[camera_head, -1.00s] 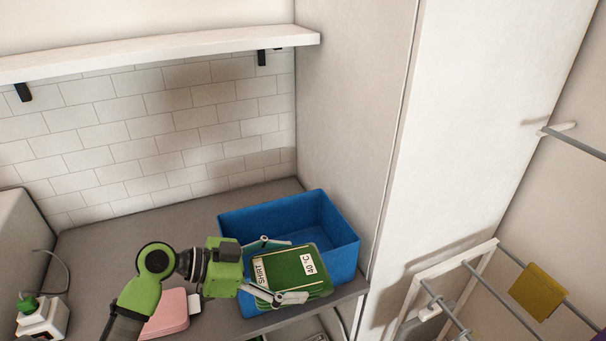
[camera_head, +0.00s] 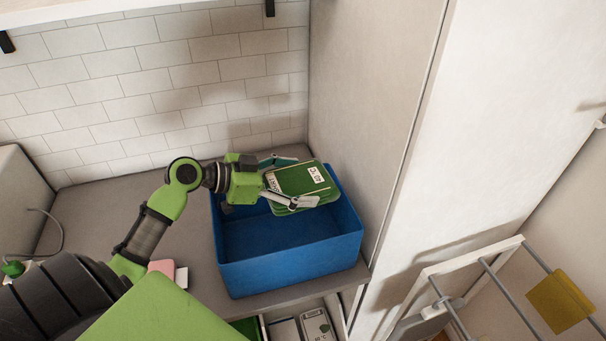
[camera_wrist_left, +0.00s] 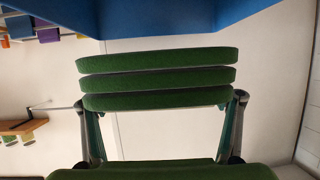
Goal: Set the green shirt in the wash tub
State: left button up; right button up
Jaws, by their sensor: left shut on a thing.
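The green shirt (camera_head: 299,181) is a folded stack with white labels. My left gripper (camera_head: 291,184) is shut on it, with one finger on each side. The shirt is held over the back part of the blue wash tub (camera_head: 290,277), near its back rim. In the left wrist view the shirt's green layers (camera_wrist_left: 157,80) sit between the two fingers (camera_wrist_left: 162,130), and a blue surface of the tub (camera_wrist_left: 160,18) shows along the top. The tub stands on the grey counter, and the part of its inside that shows is empty. My right gripper is not in view.
A pink item (camera_head: 163,267) lies on the counter (camera_head: 130,215) left of the tub. A tall white panel (camera_head: 365,110) rises close to the tub's right. A drying rack with a yellow cloth (camera_head: 560,301) is at the lower right. An open drawer shows below the counter.

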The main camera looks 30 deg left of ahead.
aim_at(301, 188)
pick_arm(q)
jog(key=f, duration=0.1)
jog(key=f+b, duration=0.1)
jog(key=f, duration=0.1)
jog(key=shift+w, duration=0.4)
notch_tip(301, 188, down, 10)
jog(key=b, duration=0.7)
jog(key=shift+w, duration=0.15)
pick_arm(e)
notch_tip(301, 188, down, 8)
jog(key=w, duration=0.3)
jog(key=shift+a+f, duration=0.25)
pick_arm(q)
jog(key=o, duration=1.1)
jog(key=shift+o, duration=0.5)
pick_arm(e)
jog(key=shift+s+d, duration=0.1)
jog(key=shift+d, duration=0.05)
